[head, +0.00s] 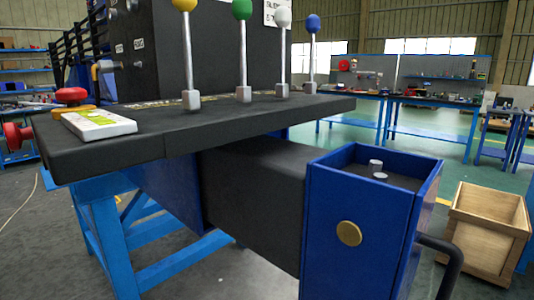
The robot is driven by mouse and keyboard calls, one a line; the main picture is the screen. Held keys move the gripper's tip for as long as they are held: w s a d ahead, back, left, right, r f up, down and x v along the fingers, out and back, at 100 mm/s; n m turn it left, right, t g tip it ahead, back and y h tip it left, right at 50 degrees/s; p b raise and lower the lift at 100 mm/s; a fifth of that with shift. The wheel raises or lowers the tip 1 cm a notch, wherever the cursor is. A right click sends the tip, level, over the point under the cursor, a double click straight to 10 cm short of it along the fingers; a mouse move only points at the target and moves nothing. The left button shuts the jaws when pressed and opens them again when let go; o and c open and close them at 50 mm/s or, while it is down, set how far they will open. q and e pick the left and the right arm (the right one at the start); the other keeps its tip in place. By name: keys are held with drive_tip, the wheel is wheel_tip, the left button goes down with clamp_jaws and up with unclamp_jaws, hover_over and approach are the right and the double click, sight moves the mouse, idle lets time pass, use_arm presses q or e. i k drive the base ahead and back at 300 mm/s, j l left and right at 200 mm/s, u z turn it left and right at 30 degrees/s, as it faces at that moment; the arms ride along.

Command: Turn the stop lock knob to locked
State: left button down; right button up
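I cannot tell for sure which part is the stop lock knob. A red mushroom-shaped knob (72,96) on a yellow base (72,110) sits at the left end of the black console top. A second red knob (15,136) sticks out lower, past the console's left edge. A round brass disc (349,233) is on the front of the blue box. Neither of my grippers is in view.
Levers with yellow (184,4), green (242,9), white (283,17) and blue (312,23) balls rise from the black console (240,119). A white device (98,123) lies on it. A blue open box (330,211) juts forward; a wooden crate (478,240) stands right.

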sight(14, 136)
drive_tip(key=k+u, duration=0.1)
drive_tip(key=u, duration=0.7)
drive_tip(key=k+j+u, duration=0.15)
drive_tip(key=u, duration=0.2)
drive_tip(key=i+j+z, duration=0.3)
drive_tip(key=i+j, duration=0.2)
drive_tip(key=j, duration=0.25)
drive_tip(key=i+j+z, duration=0.15)
drive_tip(key=j, duration=0.25)
drive_tip(key=i, duration=0.05)
